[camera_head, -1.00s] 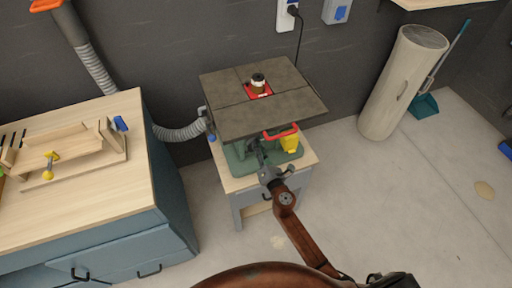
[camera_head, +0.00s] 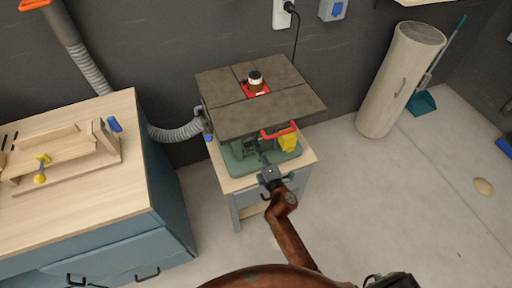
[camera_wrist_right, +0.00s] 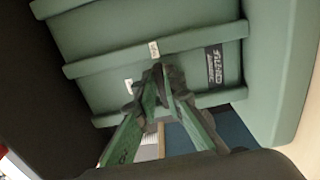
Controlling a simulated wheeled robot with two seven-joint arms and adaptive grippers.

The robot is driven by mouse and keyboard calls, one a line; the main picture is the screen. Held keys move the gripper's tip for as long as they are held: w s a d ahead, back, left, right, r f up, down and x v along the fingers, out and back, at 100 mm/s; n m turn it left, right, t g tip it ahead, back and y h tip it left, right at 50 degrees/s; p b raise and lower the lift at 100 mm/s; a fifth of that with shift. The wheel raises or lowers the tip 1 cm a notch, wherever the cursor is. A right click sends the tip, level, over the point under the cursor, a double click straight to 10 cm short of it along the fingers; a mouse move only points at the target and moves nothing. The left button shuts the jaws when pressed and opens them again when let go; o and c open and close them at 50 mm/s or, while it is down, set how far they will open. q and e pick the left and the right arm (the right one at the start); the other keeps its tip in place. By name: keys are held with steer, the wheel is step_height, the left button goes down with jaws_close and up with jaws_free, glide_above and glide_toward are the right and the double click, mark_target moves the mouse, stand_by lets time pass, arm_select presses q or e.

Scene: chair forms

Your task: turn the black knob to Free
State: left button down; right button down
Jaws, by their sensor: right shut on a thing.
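A router table with a dark top (camera_head: 235,120) and a green body (camera_head: 234,164) stands in the middle of the head view. My right gripper (camera_head: 257,150) reaches under the front edge of the top. In the right wrist view, my right gripper's tips (camera_wrist_right: 161,82) are closed together on the black knob (camera_wrist_right: 167,74), in front of the green ribbed housing (camera_wrist_right: 110,40). The fingers mostly hide the knob, so its pointer is not readable. Small white labels (camera_wrist_right: 154,49) sit above and left of it, too small to read.
A red handle (camera_head: 279,133) and a yellow part (camera_head: 288,143) sit just right of my gripper. A wooden-topped bench (camera_head: 75,225) stands at the left with a grey hose (camera_head: 175,133) behind.

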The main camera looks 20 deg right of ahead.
steer(key=shift+f, duration=0.1)
stand_by(0.5)
steer(key=c, duration=2)
jaws_free()
steer(key=s, duration=1.2)
steer(key=shift+d, duration=0.2)
